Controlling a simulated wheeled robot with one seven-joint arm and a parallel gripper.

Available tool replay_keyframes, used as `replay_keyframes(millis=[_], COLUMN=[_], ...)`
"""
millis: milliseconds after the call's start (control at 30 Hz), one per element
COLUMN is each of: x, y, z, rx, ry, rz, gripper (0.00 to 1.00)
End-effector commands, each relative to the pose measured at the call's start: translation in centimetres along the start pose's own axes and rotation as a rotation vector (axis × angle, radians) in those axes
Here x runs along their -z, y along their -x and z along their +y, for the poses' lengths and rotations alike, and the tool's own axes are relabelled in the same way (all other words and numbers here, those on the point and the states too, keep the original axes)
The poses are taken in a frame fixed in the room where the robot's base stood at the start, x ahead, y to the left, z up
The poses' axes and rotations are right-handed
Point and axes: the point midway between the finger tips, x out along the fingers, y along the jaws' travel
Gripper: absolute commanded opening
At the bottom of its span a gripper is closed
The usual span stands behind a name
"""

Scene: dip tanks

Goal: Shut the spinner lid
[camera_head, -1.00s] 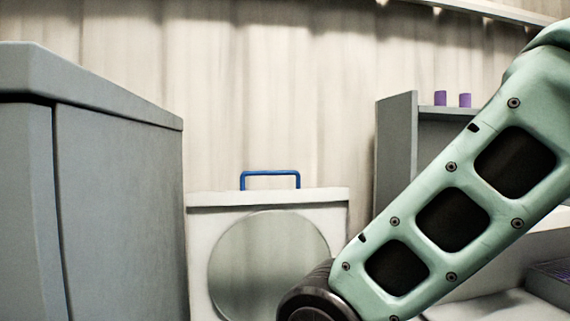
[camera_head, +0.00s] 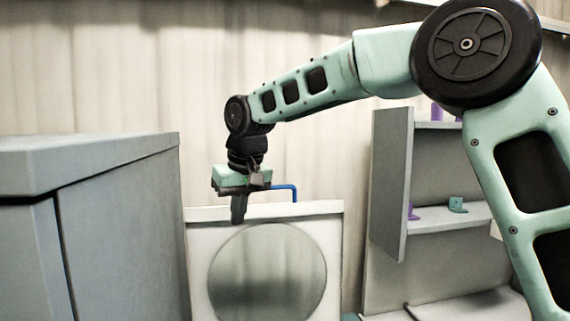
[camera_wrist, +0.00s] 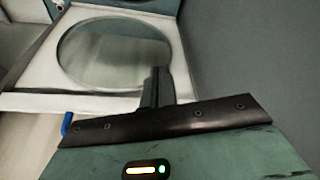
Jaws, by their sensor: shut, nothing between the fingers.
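The spinner lid (camera_head: 267,275) appears as a pale panel with a big round grey disc, facing me upright in the head view. A blue handle (camera_head: 286,187) stands at its top edge, partly hidden by my gripper. My gripper (camera_head: 239,222) points down, shut and empty, and overlaps the panel's upper edge left of the middle. I cannot tell whether it touches. In the wrist view the fingers (camera_wrist: 155,88) overlap the edge of the round disc (camera_wrist: 112,52). A bit of the blue handle (camera_wrist: 67,123) shows at lower left there. The spinner's opening is not clearly visible.
A grey cabinet (camera_head: 120,220) stands close on the left. A grey shelf unit (camera_head: 391,180) with small purple pieces and a teal piece (camera_head: 457,204) stands on the right. A pale corrugated wall is behind.

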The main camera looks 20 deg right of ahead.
Motion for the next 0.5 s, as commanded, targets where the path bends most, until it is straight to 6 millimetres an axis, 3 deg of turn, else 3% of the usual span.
replay_keyframes(millis=[33,200,333,500], x=[3.1,9.6,11.9,12.9], y=[2.1,6.4,8.7,9.8], z=[2.6,10.8,15.7,18.6], rx=[-0.019,-0.092,-0.135,-0.162], ry=[-0.055,-0.225,-0.324,-0.381], rz=[0.025,0.097,0.134,0.155], gripper=[0.00,0.00,0.00,0.00])
